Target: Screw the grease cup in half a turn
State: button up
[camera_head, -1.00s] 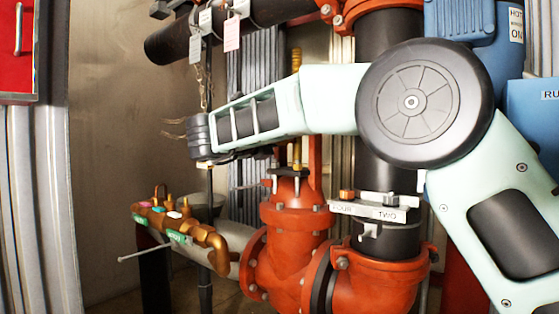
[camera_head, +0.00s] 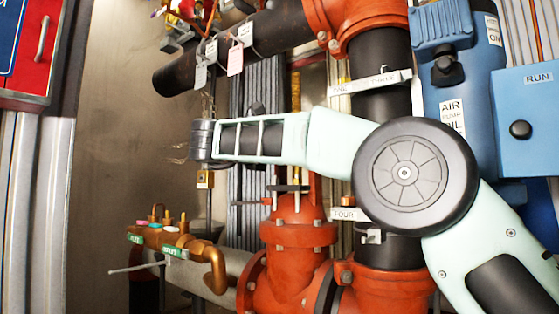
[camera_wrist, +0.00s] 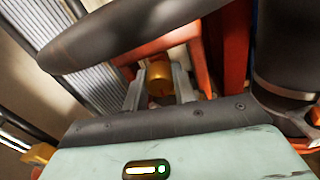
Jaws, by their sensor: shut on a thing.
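In the wrist view my gripper (camera_wrist: 160,88) has its two grey fingers on either side of a brass-coloured round piece, which looks like the grease cup (camera_wrist: 160,78). The fingers are shut on it. Its thread and the hole below it are hidden, so I cannot tell how deep it sits. In the head view my arm reaches left across the black riser pipe, and neither my fingers nor the cup can be made out there.
A black pipe (camera_wrist: 130,40) crosses close above my fingers in the wrist view. In the head view, orange valve bodies (camera_head: 295,225) stand below my arm. A brass manifold (camera_head: 165,238) is lower left. Blue boxes (camera_head: 525,125) stand right.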

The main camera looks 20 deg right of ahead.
dwell(0.4)
jog(key=o, duration=1)
jog(key=shift+a, duration=0.1)
jog(key=p+v, duration=0.5)
jog(key=v, duration=1.2)
jog(key=shift+s+p, duration=0.15)
jog(key=shift+p, duration=0.15)
jog(key=shift+a, duration=0.1)
